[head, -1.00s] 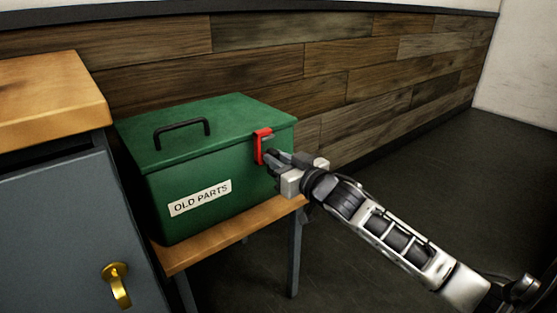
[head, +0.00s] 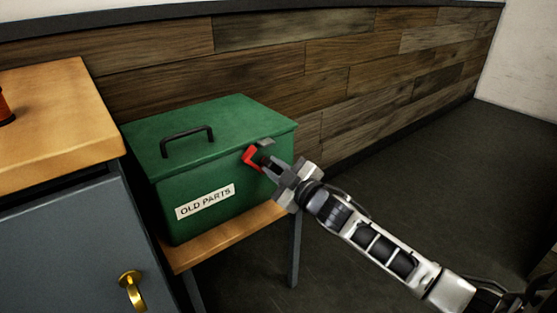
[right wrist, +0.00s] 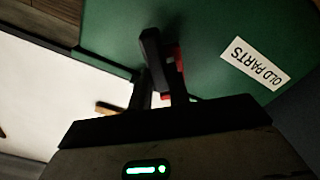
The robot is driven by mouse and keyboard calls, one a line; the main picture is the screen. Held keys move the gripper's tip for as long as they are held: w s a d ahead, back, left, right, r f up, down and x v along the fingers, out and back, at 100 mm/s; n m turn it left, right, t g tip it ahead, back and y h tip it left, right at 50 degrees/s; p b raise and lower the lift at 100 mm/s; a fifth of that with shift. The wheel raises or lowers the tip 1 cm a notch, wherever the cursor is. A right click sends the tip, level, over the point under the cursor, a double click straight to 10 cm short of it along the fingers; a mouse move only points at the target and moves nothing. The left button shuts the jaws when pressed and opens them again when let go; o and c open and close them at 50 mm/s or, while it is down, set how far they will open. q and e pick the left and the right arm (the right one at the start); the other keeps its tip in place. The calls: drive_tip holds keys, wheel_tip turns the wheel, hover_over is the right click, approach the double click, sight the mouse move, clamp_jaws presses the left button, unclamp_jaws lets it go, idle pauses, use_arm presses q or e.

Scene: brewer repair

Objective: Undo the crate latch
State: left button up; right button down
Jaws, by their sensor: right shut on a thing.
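The green crate (head: 225,180), labelled "OLD PARTS", stands closed on a low wooden stand. Its red latch (head: 251,158) is at the upper right of the front face, swung out and tilted, with a grey mount on the lid edge above it. My right gripper (head: 272,164) is at the latch, shut on it. In the right wrist view the gripper's dark fingers (right wrist: 155,70) cover most of the red latch (right wrist: 178,75), and the crate (right wrist: 205,45) lies behind them. My left gripper is not in view.
The wooden stand (head: 236,238) holds the crate. A grey cabinet (head: 65,220) with a wooden top and a brass handle (head: 131,290) stands at the left. A plank wall (head: 350,60) runs behind. The floor at the right is open.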

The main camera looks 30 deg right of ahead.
drive_tip(key=n, duration=0.2)
drive_tip(key=n+p, duration=0.1)
drive_tip(key=n, duration=0.1)
drive_tip(key=shift+s+a+f, duration=0.1)
drive_tip(key=shift+a+f, duration=0.1)
drive_tip(key=shift+f, duration=0.05)
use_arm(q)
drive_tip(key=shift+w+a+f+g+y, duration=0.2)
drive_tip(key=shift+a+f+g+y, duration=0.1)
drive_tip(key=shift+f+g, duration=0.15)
use_arm(e)
drive_tip(key=shift+f+n, duration=0.15)
drive_tip(key=shift+n, duration=0.75)
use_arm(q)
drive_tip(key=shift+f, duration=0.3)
use_arm(e)
drive_tip(key=shift+n, duration=0.3)
drive_tip(key=c, duration=1.4)
unclamp_jaws()
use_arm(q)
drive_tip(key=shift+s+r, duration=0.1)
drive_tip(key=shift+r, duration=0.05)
use_arm(e)
drive_tip(key=shift+o, duration=0.4)
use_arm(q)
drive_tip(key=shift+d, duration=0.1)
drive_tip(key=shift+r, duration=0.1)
use_arm(e)
drive_tip(key=shift+s, duration=0.1)
